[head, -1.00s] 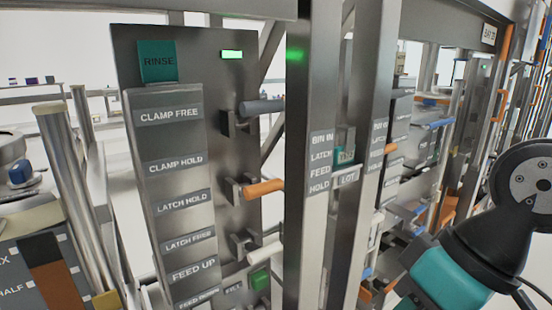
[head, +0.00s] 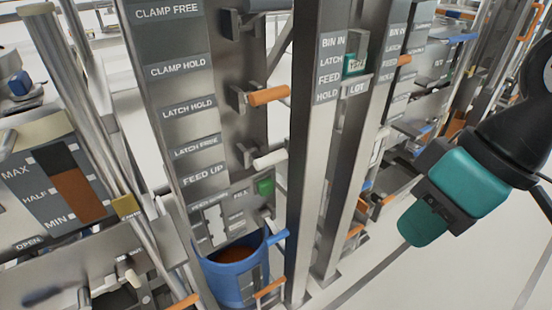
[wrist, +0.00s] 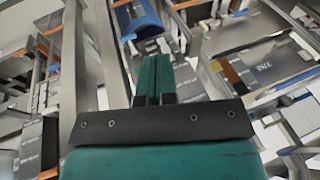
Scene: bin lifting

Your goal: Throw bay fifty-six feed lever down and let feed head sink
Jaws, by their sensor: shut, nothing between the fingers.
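On the near grey panel a white-handled lever (head: 270,159) sticks out beside the FEED UP label (head: 203,174). The label below it, FEED DOWN (head: 209,200), is partly legible. I see no bay number now, so I cannot confirm that this is bay fifty-six. I cannot pick out the feed head. A blue bin (head: 221,287) with brown contents stands below the panel. My gripper (head: 418,228) is at the right, well apart from the levers and pointing downward. In the wrist view its teal fingers (wrist: 153,72) are together and empty.
An orange-handled lever (head: 269,96) sits above the white one, and a green button (head: 265,186) below it. A steel post (head: 312,190) stands between the panel and my arm. A gauge (head: 68,190) is at left. Floor at lower right is clear.

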